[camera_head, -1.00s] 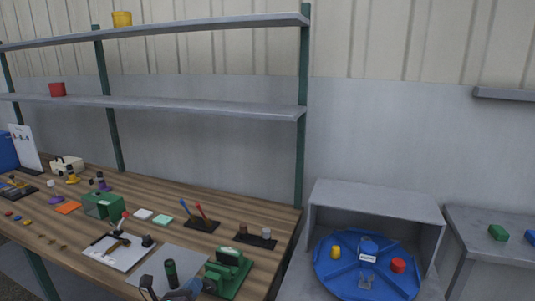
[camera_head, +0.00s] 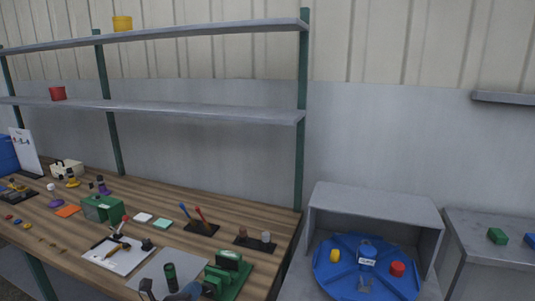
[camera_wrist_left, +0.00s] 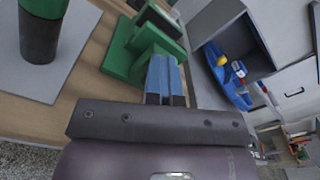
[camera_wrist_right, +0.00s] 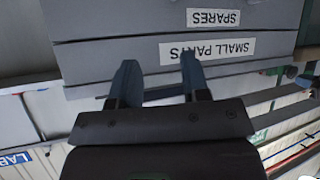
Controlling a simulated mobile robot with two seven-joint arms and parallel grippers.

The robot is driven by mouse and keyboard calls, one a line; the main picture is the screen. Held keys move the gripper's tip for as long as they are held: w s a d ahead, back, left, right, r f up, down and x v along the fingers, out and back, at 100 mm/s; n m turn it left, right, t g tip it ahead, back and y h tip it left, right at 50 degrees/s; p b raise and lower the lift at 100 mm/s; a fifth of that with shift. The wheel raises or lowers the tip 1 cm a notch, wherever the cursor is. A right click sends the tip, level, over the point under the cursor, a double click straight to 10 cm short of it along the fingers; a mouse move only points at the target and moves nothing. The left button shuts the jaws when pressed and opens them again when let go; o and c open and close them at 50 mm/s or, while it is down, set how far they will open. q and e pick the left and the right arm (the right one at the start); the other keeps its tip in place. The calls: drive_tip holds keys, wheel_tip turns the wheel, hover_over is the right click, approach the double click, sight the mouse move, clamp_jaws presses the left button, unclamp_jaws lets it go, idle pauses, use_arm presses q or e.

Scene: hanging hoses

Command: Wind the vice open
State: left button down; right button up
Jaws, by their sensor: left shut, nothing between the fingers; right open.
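The green vice (camera_head: 228,272) stands on a green base at the front right of the workbench. It also shows in the left wrist view (camera_wrist_left: 122,58), with a dark part on top. I cannot make out its handle. My left gripper (camera_head: 187,292) is low in the head view, just left of the vice. In the left wrist view its blue fingers (camera_wrist_left: 166,75) are shut with nothing between them, overlapping the vice's edge; I cannot tell whether they touch it. My right gripper (camera_wrist_right: 156,78) is open and empty in front of grey drawers, outside the head view.
A dark green cylinder (camera_head: 170,275) stands on a grey mat (camera_head: 150,272) left of the vice. A black holder (camera_head: 256,243) is behind it. Right of the bench, a blue turntable (camera_head: 340,276) sits in a grey box. Drawers (camera_wrist_right: 120,62) carry SPARES and SMALL PARTS labels.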

use_arm(q)
drive_tip(key=shift+w+a+r+y, duration=0.2)
drive_tip(key=shift+a+r+y, duration=0.15)
drive_tip(key=shift+a, duration=0.4)
drive_tip(key=shift+s+a+f+p, duration=0.1)
drive_tip(key=shift+a+f+p, duration=0.1)
drive_tip(key=shift+p, duration=0.1)
drive_tip(key=v, duration=0.3)
drive_tip(key=shift+d, duration=0.2)
drive_tip(key=shift+p+v, duration=0.3)
drive_tip(key=shift+v, duration=0.55)
use_arm(e)
drive_tip(key=shift+w+r, duration=0.25)
drive_tip(key=shift+r, duration=0.35)
use_arm(q)
drive_tip(key=shift+f, duration=0.1)
